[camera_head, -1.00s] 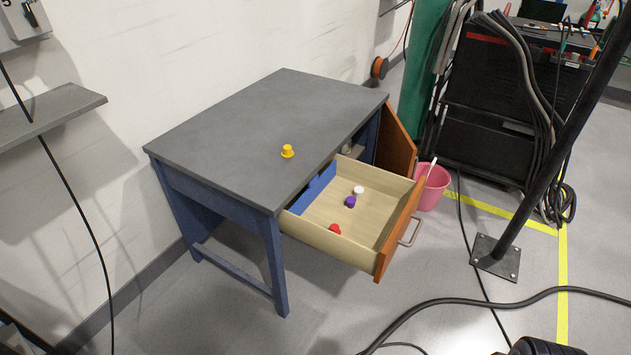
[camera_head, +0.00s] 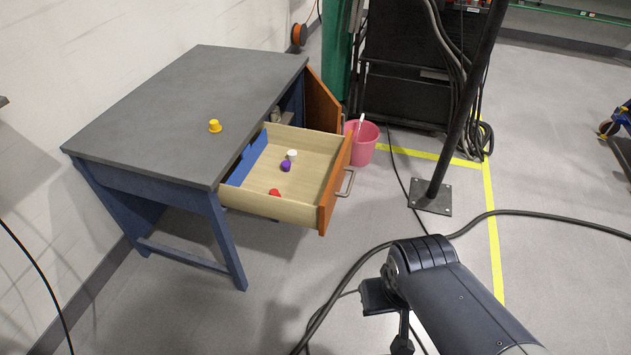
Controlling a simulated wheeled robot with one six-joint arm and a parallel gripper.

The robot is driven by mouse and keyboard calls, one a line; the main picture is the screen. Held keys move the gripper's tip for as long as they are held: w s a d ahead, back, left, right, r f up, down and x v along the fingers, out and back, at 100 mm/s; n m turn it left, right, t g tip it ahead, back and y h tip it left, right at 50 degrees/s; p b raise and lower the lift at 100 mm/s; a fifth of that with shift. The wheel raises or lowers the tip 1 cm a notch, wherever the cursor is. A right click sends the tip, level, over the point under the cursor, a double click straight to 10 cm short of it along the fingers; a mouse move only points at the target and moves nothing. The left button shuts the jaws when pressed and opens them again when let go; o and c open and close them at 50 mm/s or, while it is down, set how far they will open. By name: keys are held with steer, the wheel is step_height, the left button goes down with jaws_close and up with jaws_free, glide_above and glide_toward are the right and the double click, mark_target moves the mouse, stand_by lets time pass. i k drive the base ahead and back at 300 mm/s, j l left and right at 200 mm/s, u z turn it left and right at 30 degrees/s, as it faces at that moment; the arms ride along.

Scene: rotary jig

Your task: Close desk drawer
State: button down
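The desk (camera_head: 180,95) has a grey top and blue legs and stands against the white wall. Its drawer (camera_head: 270,212) is pulled far out to the right, with light wood sides and an orange-brown front. A metal handle (camera_head: 347,183) sits on the drawer front. Inside the drawer lie a white piece (camera_head: 292,154), a purple piece (camera_head: 286,166) and a red piece (camera_head: 274,192). My dark arm shows at the lower right, apart from the drawer. The gripper's fingers cannot be made out.
A yellow piece (camera_head: 215,126) stands on the desk top. An orange cabinet door (camera_head: 322,100) hangs open behind the drawer. A pink bucket (camera_head: 362,143) stands beyond it. A black post (camera_head: 455,120) on a floor plate rises at the right. Cables cross the floor.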

mark_target(310, 192)
steer(key=i+l, duration=0.2)
steer(key=i, duration=0.2)
steer(key=i+l, duration=0.15)
steer(key=i, duration=0.25)
steer(key=l+z, duration=0.05)
